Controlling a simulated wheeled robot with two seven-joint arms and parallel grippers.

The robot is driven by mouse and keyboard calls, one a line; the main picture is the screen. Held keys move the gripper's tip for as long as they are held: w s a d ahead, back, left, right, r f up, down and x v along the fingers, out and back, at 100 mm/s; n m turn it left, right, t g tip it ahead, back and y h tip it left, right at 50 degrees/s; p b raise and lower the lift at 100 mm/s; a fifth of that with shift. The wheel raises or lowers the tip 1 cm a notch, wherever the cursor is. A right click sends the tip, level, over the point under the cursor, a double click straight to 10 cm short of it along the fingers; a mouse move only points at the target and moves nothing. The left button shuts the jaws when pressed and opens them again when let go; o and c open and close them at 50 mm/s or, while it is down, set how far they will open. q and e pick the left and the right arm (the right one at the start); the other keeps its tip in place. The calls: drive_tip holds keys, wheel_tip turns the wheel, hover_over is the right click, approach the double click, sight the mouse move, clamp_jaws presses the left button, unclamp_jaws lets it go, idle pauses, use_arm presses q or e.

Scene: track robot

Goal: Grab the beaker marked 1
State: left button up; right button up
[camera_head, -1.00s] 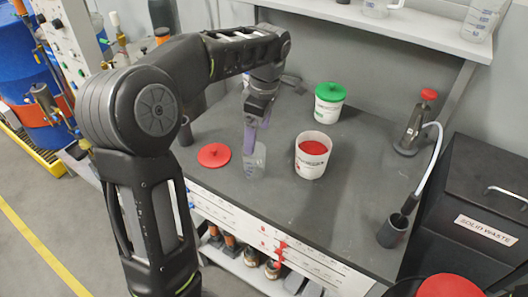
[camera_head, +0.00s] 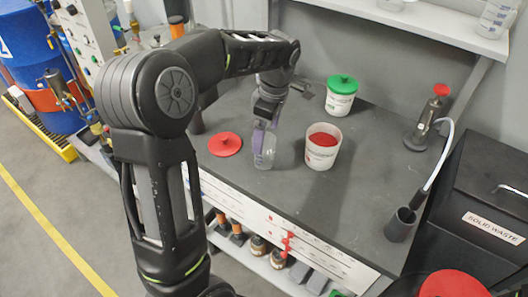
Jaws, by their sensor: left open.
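A small clear beaker (camera_head: 268,157) stands upright on the dark bench, between a red lid and a white tub. Any number on it is too small to read. My left gripper (camera_head: 259,143) reaches down at the beaker, its purple fingers overlapping the beaker's upper part and left side. The gripper is open. I cannot tell whether a finger is inside the beaker or touches it. My right gripper is not in view.
The red lid (camera_head: 225,144) lies left of the beaker. The white tub with red contents (camera_head: 320,152) stands close on the right, and a green-lidded tub (camera_head: 340,97) behind. A hose holder (camera_head: 400,224) stands at the front right. Other glassware (camera_head: 495,18) sits on the shelf.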

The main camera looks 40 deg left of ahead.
use_arm(q)
drive_tip(key=f, duration=0.2)
drive_tip(key=f+p, duration=0.1)
drive_tip(key=f, duration=0.1)
drive_tip(key=shift+s+a+f, duration=0.1)
drive_tip(key=shift+s+a, duration=0.05)
drive_tip(key=shift+a, duration=0.15)
drive_tip(key=c, duration=1.4)
drive_tip(key=shift+c, duration=0.2)
wheel_tip(320, 180, up, 10)
drive_tip(key=b, duration=0.1)
idle(0.5)
